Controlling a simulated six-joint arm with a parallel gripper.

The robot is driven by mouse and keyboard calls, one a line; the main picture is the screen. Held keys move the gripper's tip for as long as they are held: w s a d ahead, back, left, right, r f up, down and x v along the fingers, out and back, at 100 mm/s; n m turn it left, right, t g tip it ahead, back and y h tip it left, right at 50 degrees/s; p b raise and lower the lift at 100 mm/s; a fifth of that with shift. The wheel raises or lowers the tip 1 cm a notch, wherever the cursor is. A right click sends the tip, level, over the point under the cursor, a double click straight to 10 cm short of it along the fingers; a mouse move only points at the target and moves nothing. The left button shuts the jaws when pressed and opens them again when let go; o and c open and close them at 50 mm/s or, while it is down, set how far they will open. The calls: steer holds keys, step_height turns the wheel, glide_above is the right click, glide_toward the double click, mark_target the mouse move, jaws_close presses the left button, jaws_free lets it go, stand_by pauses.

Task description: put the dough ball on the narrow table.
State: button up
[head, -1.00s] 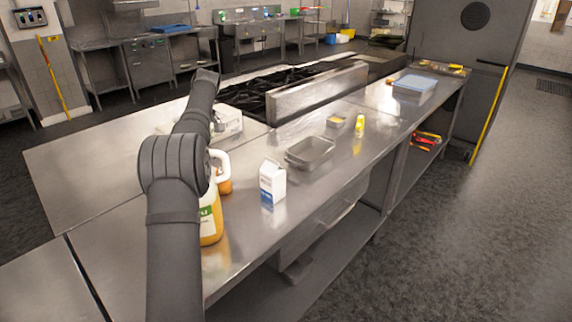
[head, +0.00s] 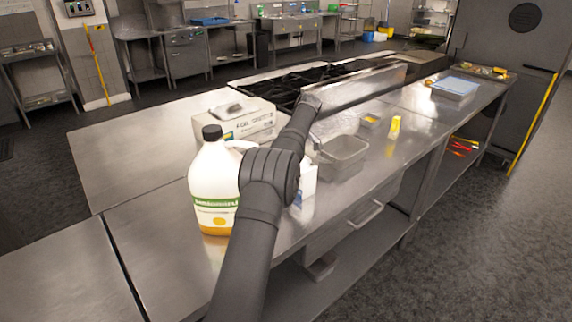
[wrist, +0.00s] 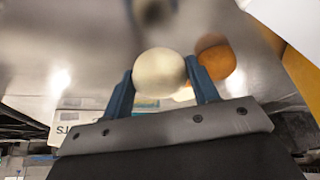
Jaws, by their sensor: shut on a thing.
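In the wrist view my gripper (wrist: 160,88) is shut on the dough ball (wrist: 159,73), a pale round ball between its two blue fingers. In the head view my arm reaches forward over the steel counter (head: 150,215), and the gripper and ball are hidden. I cannot tell which surface is the narrow table. A separate steel top (head: 65,275) shows at the lower left, beyond a dark seam.
A large jug (head: 213,185) stands left of my arm, with a box (head: 235,120) behind it. A carton (head: 308,183) is partly hidden by my arm. A grey metal pan (head: 343,155) lies to the right. An orange round thing (wrist: 217,62) is beside the right finger.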

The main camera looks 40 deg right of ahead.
steer(key=shift+f, duration=1.8)
steer(key=o, duration=1)
steer(key=shift+f, duration=0.15)
steer(key=shift+o, duration=0.2)
steer(key=v, duration=1.2)
